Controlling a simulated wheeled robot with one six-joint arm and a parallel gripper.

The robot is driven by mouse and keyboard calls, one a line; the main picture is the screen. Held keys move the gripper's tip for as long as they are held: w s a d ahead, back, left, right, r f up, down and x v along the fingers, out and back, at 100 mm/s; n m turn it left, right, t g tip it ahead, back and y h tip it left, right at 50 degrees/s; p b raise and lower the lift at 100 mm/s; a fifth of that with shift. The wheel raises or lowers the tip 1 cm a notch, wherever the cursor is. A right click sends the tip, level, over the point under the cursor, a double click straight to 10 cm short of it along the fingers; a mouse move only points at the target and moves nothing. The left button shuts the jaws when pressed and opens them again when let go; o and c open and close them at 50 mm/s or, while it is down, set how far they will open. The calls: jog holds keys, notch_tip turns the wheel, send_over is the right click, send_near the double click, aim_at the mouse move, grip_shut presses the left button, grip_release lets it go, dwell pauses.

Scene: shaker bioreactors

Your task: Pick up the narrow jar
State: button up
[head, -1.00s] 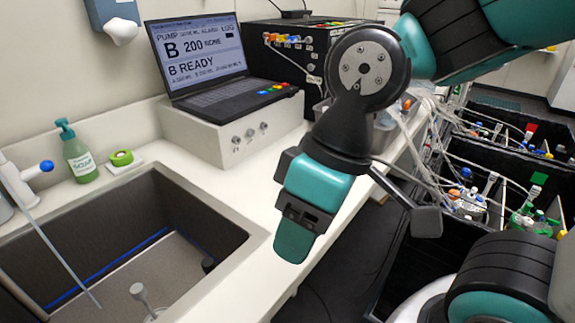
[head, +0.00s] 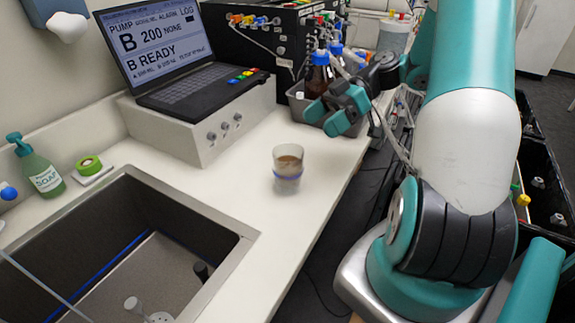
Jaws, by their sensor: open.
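A small clear jar (head: 288,168) with brown contents and a blue band near its base stands upright on the white counter. A brown bottle (head: 318,75) with a blue cap stands in a grey tray at the back of the counter. I cannot tell for sure which of these is the narrow jar. My gripper (head: 327,116) is open, with teal fingers, at the front of the grey tray, close to the brown bottle. I see nothing between its fingers. It is behind and to the right of the clear jar, apart from it.
The grey tray (head: 300,100) holds several bottles, partly hidden by my gripper. A laptop (head: 170,60) sits on a white box (head: 190,130) to the left. The counter around the clear jar is free.

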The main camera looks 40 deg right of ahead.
aim_at(288, 153)
jog(key=s+d+f+n+t+y, duration=0.1)
jog(key=s+d+f+t, duration=0.2)
jog(key=d, duration=0.4)
jog(key=shift+r+b+x, duration=0.2)
jog(key=shift+b+x, duration=0.45)
jog(key=shift+x, duration=3.3)
jog(key=shift+r+b+x, duration=0.15)
jog(key=shift+b+x, duration=0.45)
jog(key=shift+x, duration=3.35)
jog(key=shift+a, duration=0.1)
jog(key=shift+c, duration=0.2)
jog(key=c, duration=1.1)
jog(key=shift+c, duration=0.6)
jog(key=shift+w+r, duration=0.1)
